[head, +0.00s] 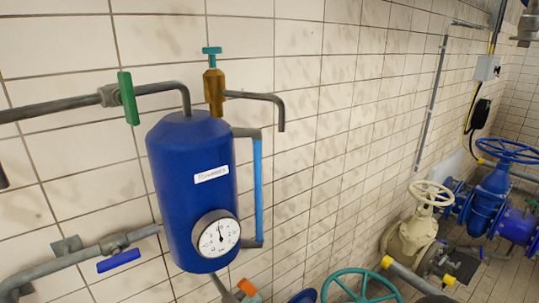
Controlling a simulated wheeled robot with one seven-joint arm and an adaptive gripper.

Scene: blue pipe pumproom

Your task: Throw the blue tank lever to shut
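The blue tank (168,165) hangs upright on the tiled wall, left of the middle of the head view, with a white label and a round gauge (218,235) on its front. A blue lever (118,261) sits on the grey pipe at the tank's lower left, roughly in line with that pipe. A green lever (128,98) stands upright across the upper left pipe. An orange lever (248,288) shows below the tank, partly cut off by the frame's bottom edge. My gripper is not in view.
A brass tap (214,90) with a teal handle sits above the tank. A light blue sight tube (258,190) runs along its right side. A teal handwheel (362,286), a cream valve (412,232) and blue valves (490,195) stand lower right. The wall's middle is bare.

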